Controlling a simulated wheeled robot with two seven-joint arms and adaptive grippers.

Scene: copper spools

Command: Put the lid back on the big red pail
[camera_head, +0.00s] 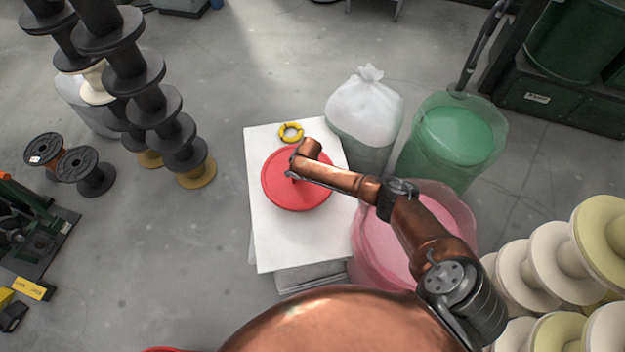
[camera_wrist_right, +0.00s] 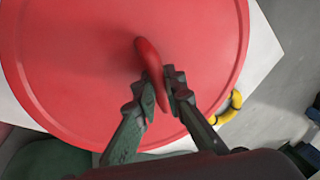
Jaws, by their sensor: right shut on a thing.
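The round red lid (camera_head: 305,192) is over the white tabletop (camera_head: 268,245); I cannot tell whether it rests there or is slightly raised. My right gripper (camera_head: 292,174) is above the lid, mostly hidden by its own wrist. In the right wrist view the right gripper (camera_wrist_right: 158,92) is shut on the lid's curved red handle (camera_wrist_right: 148,55), with a finger on either side. The lid (camera_wrist_right: 70,65) fills much of that view. A large pinkish-red pail (camera_head: 372,240) with a translucent liner stands right of the table, open and partly hidden under my right arm. My left gripper is not in view.
A yellow ring (camera_head: 291,132) lies behind the lid on the tabletop. A white-bagged bin (camera_head: 365,110) and a green pail (camera_head: 450,140) stand behind the red pail. Pale spools (camera_head: 550,265) crowd the right; dark spool stacks (camera_head: 150,100) stand left. Floor left of the table is clear.

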